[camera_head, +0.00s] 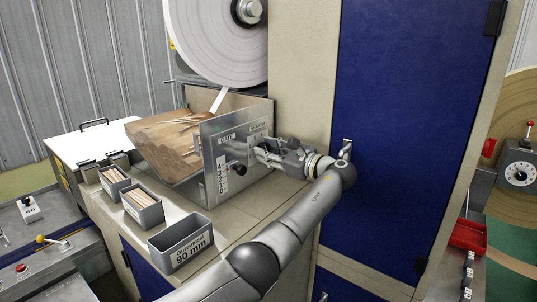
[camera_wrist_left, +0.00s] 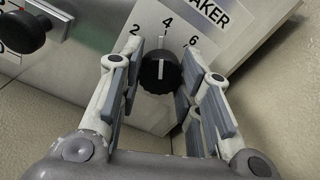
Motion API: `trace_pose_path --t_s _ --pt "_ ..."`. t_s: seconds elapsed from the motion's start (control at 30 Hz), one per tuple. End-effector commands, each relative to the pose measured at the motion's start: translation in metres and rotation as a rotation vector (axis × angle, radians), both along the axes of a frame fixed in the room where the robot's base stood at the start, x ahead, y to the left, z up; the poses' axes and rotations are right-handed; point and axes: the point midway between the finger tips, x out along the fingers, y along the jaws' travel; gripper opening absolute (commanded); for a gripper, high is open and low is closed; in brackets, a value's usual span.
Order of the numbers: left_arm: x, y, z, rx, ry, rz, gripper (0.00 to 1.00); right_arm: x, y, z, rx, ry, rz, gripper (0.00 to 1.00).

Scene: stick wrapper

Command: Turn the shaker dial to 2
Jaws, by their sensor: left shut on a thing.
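The shaker dial (camera_wrist_left: 159,74) is a black round knob with a white pointer line, on a metal panel with the numbers 2, 4 and 6 above it. Its pointer stands toward the 4 in the left wrist view. My left gripper (camera_wrist_left: 163,88) has its fingers on both sides of the knob and is shut on it. In the head view my left gripper (camera_head: 262,152) reaches the front panel of the metal hopper (camera_head: 225,150) from the right and hides the dial. My right gripper is not in view.
Another black knob (camera_wrist_left: 25,31) sits on the panel left of the dial; it also shows in the head view (camera_head: 240,170). A grey bin marked 90 mm (camera_head: 182,246) and two bins with sticks stand on the counter. A blue cabinet door (camera_head: 405,130) is at the right.

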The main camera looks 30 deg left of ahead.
Motion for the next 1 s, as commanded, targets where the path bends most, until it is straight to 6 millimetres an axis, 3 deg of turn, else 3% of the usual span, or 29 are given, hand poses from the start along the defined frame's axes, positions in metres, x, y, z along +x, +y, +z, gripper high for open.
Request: trace_pose_path --t_s 0.5,1.0 --pt "0.0 0.0 -0.003 -0.031 -0.423 0.0 0.08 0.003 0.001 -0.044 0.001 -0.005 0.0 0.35" --pt "-0.001 0.0 -0.001 -0.049 -0.637 0.0 0.08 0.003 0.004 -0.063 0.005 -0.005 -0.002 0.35"
